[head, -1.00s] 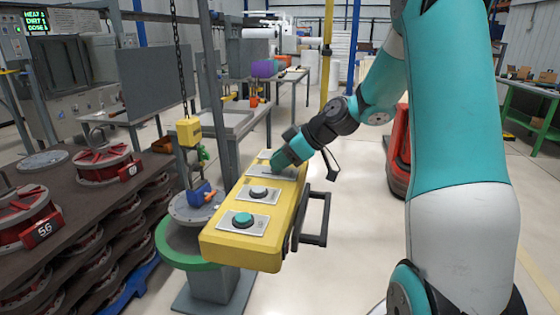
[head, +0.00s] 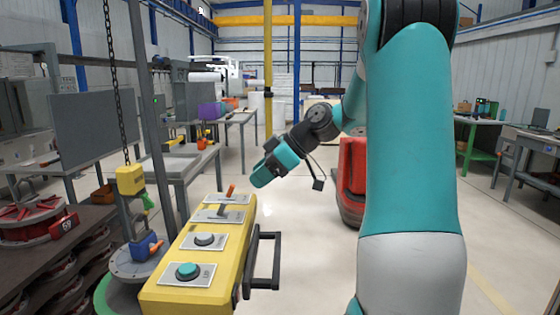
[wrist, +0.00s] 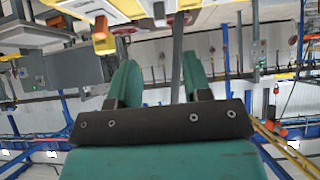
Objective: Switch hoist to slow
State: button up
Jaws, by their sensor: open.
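The yellow control box (head: 205,260) stands at centre left. The orange lever leans a little to the right; the plate markings are too small to read. My gripper (head: 258,178) is above and right of the box's far end, apart from the levers. In the wrist view my gripper (wrist: 160,78) is open and empty, with an orange knob (wrist: 100,30) beyond it at upper left.
A black handle (head: 268,262) sticks out from the box's right side. A red machine (head: 353,180) stands behind. Open floor lies right of the box.

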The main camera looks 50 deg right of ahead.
jog(key=v, duration=0.6)
jog(key=shift+r, duration=0.1)
dwell(0.3)
jog(key=a+f+g, duration=0.3)
jog(key=a+g, duration=0.1)
jog(key=a, duration=1.8)
jog(key=s+a+f+g+h, duration=0.1)
jog(key=s+a+f+g, duration=0.1)
jog(key=s+a, duration=0.4)
jog(key=s+a+f+g, duration=0.1)
jog(key=s+a+f, duration=0.3)
jog(key=s, duration=0.5)
jog(key=shift+a+m+g+h, duration=0.3)
jog(key=shift+a+g+h, duration=0.1)
jog(key=shift+a, duration=0.7)
